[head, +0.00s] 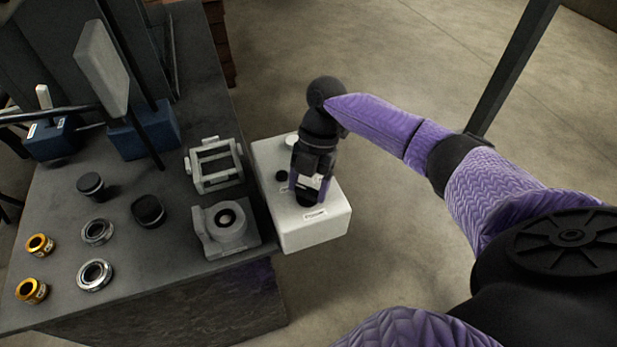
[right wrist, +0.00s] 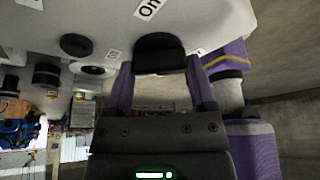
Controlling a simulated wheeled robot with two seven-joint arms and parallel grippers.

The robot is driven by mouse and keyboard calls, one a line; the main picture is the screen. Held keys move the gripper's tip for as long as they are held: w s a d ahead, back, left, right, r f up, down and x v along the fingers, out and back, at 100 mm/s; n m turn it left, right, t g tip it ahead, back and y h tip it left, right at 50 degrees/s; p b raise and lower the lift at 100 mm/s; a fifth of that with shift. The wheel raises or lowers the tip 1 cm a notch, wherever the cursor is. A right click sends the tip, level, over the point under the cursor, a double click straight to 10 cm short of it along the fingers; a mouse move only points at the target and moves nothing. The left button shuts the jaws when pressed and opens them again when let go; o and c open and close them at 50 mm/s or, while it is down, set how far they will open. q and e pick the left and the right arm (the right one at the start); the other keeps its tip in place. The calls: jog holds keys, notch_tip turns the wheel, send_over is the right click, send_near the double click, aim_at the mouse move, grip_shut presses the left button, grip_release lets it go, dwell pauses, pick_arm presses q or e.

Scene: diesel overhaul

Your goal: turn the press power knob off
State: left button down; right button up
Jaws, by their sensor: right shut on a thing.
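The white press control box (head: 322,230) stands at the right end of the dark bench. My right gripper (head: 309,186) reaches down to its top from the right and is shut on a black knob (head: 306,199). In the right wrist view this knob (right wrist: 158,52) sits between the two purple fingers, and a label reading "On" (right wrist: 150,8) is beside it. A second black knob (head: 281,175) on the box is apart from the gripper. My left gripper is not in view.
A grey frame (head: 213,165) and a grey block with a round bore (head: 226,226) stand left of the box. Several metal rings and black caps (head: 149,211) lie on the bench (head: 140,275). The floor (head: 400,60) to the right is clear.

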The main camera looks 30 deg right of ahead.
jog(key=shift+n, duration=0.3)
jog(key=o, duration=1.2)
jog(key=p+v, duration=0.1)
jog(key=v, duration=0.9)
jog(key=shift+a, duration=0.15)
